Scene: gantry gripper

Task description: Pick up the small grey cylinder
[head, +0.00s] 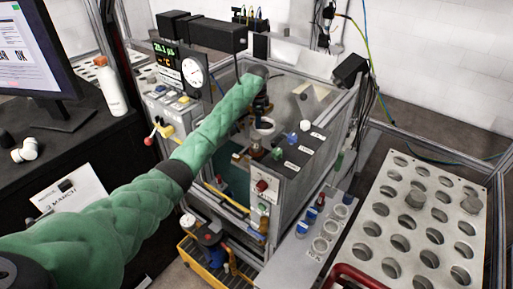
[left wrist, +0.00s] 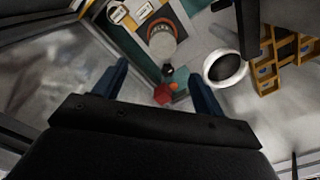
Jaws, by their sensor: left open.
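My left arm reaches from the lower left in the head view into the clear-walled machine. My left gripper (head: 262,106) is inside it, over the work area, and is partly hidden by its own wrist. My right gripper is not in view.
A white ring-shaped cup (left wrist: 226,68) and a yellow slotted rack (left wrist: 285,60) are right of the fingers. A red block (left wrist: 162,95) shows between them, lower down. The machine's control panel (head: 290,160) stands close to my arm. A perforated plate (head: 415,225) is at right.

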